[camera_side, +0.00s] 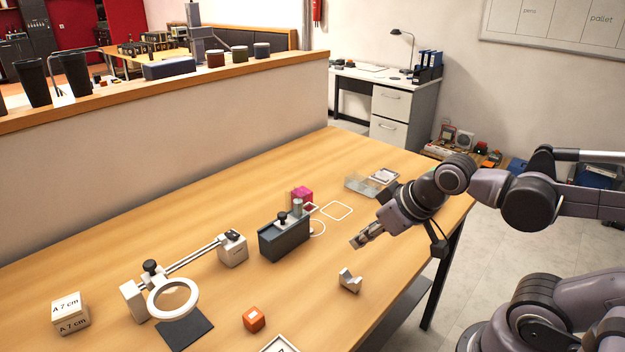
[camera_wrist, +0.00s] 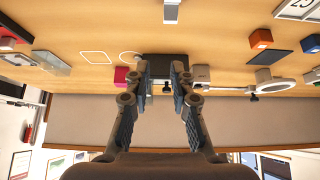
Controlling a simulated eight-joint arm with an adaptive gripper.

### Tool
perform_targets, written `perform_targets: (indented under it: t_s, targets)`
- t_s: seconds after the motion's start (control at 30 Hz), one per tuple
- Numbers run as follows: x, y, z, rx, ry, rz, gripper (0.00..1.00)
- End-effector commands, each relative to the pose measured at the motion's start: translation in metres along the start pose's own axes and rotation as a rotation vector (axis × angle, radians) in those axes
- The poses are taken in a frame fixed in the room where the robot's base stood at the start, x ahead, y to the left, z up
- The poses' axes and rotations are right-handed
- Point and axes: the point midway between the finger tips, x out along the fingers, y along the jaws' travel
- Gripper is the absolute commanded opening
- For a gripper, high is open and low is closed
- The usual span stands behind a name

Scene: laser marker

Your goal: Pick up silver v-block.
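The silver v-block (camera_side: 349,281) sits on the wooden table near its front right edge, notch upward. It also shows at the top edge of the wrist view (camera_wrist: 172,12), partly cut off. My gripper (camera_side: 362,240) hangs above the table, behind and slightly right of the v-block, apart from it. In the wrist view my gripper (camera_wrist: 165,80) has its two fingers spread with an empty gap between them. The dark laser marker body (camera_wrist: 168,58) shows beyond the fingertips.
The dark marker box (camera_side: 285,238) stands left of my gripper, with a pink block (camera_side: 302,194) behind it. An orange cube (camera_side: 254,319) lies front left of the v-block. A ring magnifier stand (camera_side: 172,299) and a labelled box (camera_side: 70,313) are farther left. Table around the v-block is clear.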

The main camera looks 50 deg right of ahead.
Motion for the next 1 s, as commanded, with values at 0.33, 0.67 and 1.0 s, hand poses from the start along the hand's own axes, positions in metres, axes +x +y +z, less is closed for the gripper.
perform_targets:
  t_s: [0.33,0.67,1.0]
  targets:
    - [0.000,0.000,0.000,0.000,0.000,0.000,0.70]
    - [0.002,-0.003,-0.003,-0.253,-0.099,-0.018,0.70]
    - [0.009,-0.011,-0.005,-0.974,-0.356,-0.201,0.70]
